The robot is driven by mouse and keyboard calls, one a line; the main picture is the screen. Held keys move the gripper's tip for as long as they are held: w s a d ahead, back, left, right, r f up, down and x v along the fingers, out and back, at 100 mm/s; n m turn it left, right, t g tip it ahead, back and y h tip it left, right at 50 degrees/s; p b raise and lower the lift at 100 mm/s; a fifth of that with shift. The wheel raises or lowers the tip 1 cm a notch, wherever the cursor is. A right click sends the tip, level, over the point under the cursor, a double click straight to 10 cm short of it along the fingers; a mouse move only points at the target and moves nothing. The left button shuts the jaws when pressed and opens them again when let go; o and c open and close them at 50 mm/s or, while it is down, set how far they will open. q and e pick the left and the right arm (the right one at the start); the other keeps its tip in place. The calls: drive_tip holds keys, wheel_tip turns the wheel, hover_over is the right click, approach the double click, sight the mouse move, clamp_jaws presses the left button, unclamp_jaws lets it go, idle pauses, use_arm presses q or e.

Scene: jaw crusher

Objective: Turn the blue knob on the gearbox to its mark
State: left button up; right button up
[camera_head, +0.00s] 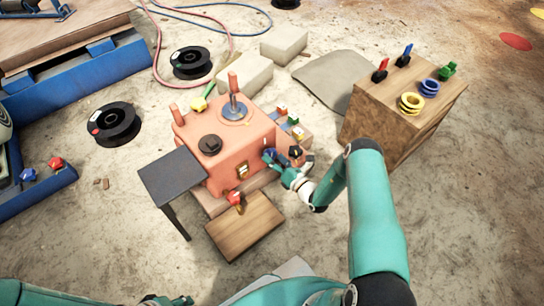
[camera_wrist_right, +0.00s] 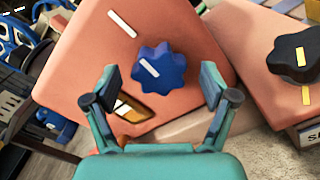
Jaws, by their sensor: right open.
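The gearbox is a salmon-coloured box (camera_head: 228,160) in the middle of the head view. The blue knob (camera_wrist_right: 160,70) sits on its face in the right wrist view. A white line on the knob slants toward upper left. A separate white mark (camera_wrist_right: 122,23) is on the face above left of the knob, at a similar slant. My right gripper (camera_wrist_right: 162,86) is open, its fingertips either side of the knob's lower part, with gaps visible. In the head view the right gripper (camera_head: 281,164) is at the gearbox's right side. My left gripper (camera_head: 167,301) barely shows at the bottom edge.
A black knob (camera_wrist_right: 293,52) with yellow marks is on a neighbouring salmon part, right of my right gripper.

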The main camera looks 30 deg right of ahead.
drive_tip(key=shift+w+a, duration=0.1)
drive_tip(key=shift+w, duration=1.2)
